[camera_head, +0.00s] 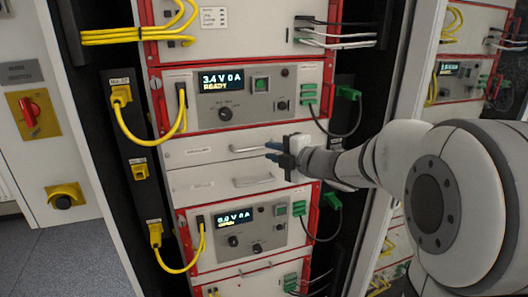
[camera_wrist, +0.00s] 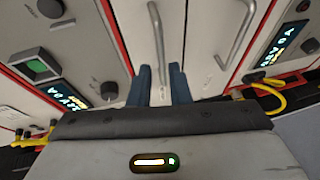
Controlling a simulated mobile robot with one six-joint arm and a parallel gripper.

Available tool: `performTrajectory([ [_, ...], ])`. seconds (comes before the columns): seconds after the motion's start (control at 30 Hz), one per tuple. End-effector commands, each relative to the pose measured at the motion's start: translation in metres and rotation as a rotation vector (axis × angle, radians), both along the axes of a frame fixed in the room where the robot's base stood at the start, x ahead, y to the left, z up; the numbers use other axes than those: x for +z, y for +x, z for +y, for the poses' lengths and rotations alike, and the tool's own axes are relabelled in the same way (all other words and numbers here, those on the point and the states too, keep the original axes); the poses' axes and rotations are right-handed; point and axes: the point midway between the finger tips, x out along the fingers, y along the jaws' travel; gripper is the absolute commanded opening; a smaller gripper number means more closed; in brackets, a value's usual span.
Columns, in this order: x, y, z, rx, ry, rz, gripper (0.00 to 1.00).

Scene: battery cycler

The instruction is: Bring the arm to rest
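My gripper (camera_head: 271,152) is in front of the drawer panels in the middle of the battery cycler rack. Its two blue fingers are apart with nothing between them, and they point left towards the rack front. In the wrist view the fingertips (camera_wrist: 160,72) stand on either side of a strip of pale panel, close to a drawer handle (camera_wrist: 157,38). I cannot tell whether a finger touches the handle. My arm comes in from the right of the head view, bent and reaching across the rack's right edge.
An upper cycler unit (camera_head: 240,108) reads 3.4 V 0 A READY. A lower unit (camera_head: 268,225) has a lit display. Yellow cables (camera_head: 150,140) hang at left and a green-plugged cable (camera_head: 349,94) at right. A red switch (camera_head: 29,110) is on the left wall. Floor (camera_head: 70,255) shows at lower left.

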Motion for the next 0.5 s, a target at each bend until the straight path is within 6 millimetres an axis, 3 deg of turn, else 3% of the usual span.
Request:
performTrajectory([
  [0.17,0.0018,-0.0098,-0.0072,-0.001,0.000,0.000,0.17],
  [0.5,0.0027,-0.0097,-0.0095,-0.020,0.005,0.007,0.17],
])
